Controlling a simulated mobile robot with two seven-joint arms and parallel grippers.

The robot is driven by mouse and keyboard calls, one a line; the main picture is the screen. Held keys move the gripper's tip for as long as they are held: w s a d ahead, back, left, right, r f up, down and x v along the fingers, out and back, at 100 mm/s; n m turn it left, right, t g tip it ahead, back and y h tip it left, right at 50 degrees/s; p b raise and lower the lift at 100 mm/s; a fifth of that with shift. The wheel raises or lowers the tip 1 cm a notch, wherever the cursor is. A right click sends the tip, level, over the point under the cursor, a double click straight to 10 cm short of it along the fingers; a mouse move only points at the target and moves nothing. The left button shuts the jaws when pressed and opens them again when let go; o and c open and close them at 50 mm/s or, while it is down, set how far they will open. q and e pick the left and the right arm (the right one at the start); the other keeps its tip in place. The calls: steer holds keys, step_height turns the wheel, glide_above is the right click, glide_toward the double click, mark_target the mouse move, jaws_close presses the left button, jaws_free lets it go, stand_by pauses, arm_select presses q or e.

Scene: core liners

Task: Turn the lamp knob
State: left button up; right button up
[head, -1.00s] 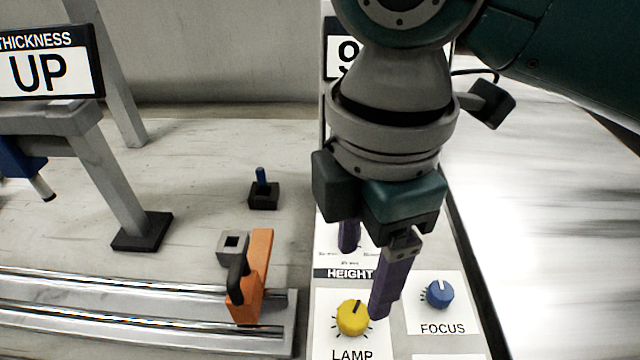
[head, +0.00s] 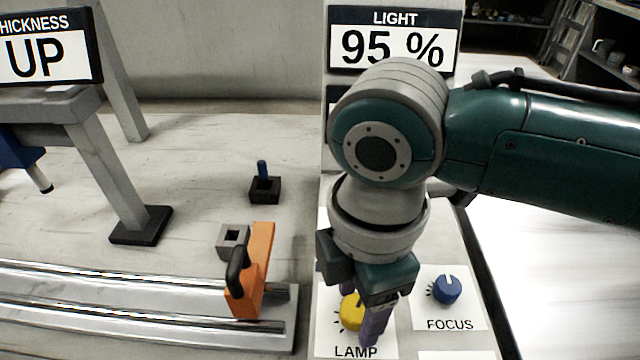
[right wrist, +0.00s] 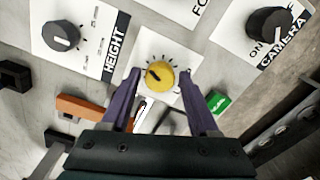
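The yellow lamp knob (head: 352,313) sits on a white card marked LAMP (head: 325,341), partly hidden by my right gripper in the head view. My right gripper (head: 347,318) points down over it with its purple fingers apart. In the right wrist view, the lamp knob (right wrist: 160,75) shows between the spread fingertips (right wrist: 160,71), with a gap on each side; I cannot tell how deep the fingers reach. A dark pointer mark shows on the knob. The LIGHT display (head: 391,46) reads 95 %. My left gripper is not in view.
The blue FOCUS knob (head: 446,289) is close on the right. The HEIGHT knob (right wrist: 61,37) and CAMERA knob (right wrist: 268,24) show in the right wrist view. An orange block with a black handle (head: 254,275) stands by metal rails (head: 130,290) on the left.

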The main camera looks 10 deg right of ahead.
mark_target(358, 307)
jaws_close()
steer(key=shift+r+p, duration=0.15)
steer(key=shift+p, duration=0.15)
steer(key=shift+n, duration=0.7)
steer(key=shift+o, duration=1.3)
jaws_free()
step_height(358, 307, up, 10)
steer(key=p, duration=0.2)
